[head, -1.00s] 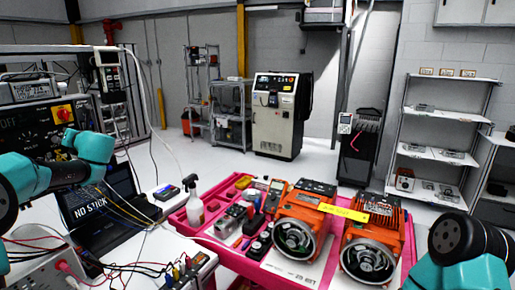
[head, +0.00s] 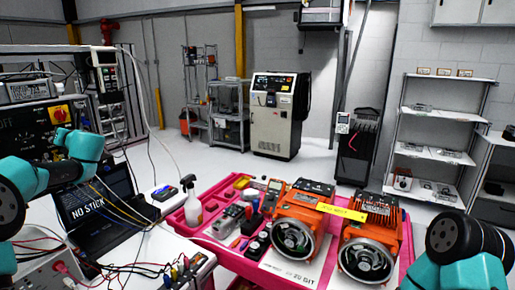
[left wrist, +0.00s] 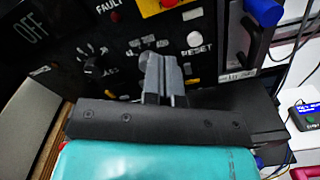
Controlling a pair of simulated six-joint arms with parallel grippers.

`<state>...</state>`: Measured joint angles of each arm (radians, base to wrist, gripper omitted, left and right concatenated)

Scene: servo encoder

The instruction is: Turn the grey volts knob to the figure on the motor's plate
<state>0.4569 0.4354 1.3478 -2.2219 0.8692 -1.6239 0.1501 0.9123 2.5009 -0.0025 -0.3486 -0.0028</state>
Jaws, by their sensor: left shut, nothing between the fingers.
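The dark control panel (head: 30,132) stands at the far left in the head view and fills the top of the left wrist view. A dark knob (left wrist: 92,66) with a ring of marks sits on it, left of my left gripper (left wrist: 153,62). That gripper is shut and empty, its fingers pointing at the panel below small blurred white figures. I cannot tell which knob is the volts one; the fingers hide part of the panel. Two orange motors, left (head: 300,200) and right (head: 372,228), stand on the pink tray; their plate figures are not readable. My right gripper is out of view.
A white reset button (left wrist: 195,39) and a blue part (left wrist: 264,11) are right of my left fingers.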

